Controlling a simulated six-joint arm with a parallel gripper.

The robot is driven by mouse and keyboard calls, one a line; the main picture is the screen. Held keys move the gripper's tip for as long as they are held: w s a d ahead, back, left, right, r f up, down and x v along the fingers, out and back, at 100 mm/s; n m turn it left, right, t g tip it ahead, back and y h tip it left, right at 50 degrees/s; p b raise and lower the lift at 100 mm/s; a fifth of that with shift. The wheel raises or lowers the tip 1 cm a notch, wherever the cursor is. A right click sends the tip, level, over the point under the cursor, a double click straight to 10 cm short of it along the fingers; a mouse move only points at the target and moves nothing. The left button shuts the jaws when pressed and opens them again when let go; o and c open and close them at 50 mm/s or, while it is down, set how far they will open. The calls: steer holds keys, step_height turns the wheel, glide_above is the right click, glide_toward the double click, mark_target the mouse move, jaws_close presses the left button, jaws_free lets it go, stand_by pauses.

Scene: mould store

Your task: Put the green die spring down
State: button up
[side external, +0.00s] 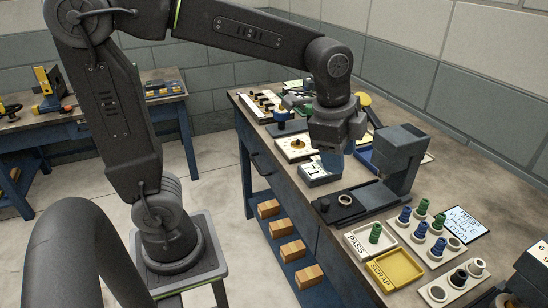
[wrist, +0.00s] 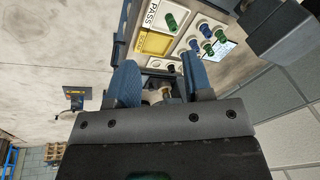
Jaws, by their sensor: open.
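A green die spring (side external: 375,232) stands in the white PASS tray (side external: 353,242). It also shows in the wrist view (wrist: 171,21), beyond my fingers. More green springs (side external: 438,222) stand with blue ones in a pale rack to the right of that tray. My gripper (side external: 333,160) is open and points down over the bench, above and behind the number block and well apart from the PASS tray. In the wrist view its two blue fingers (wrist: 162,75) are spread, with no spring between them.
The yellow SCRAP tray (side external: 397,270) is empty, in front of the PASS tray. A dark press-like tester (side external: 396,165) stands right of my gripper, with a ring on its base. A block marked 71 (side external: 316,173) lies near my gripper. A rack of pale and dark cups (side external: 457,278) stands at the front right.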

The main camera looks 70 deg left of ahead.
steer(key=s+a+n+t, duration=0.3)
steer(key=s+n, duration=0.8)
steer(key=s, duration=0.1)
steer(key=shift+a+f, duration=0.15)
steer(key=shift+a, duration=0.1)
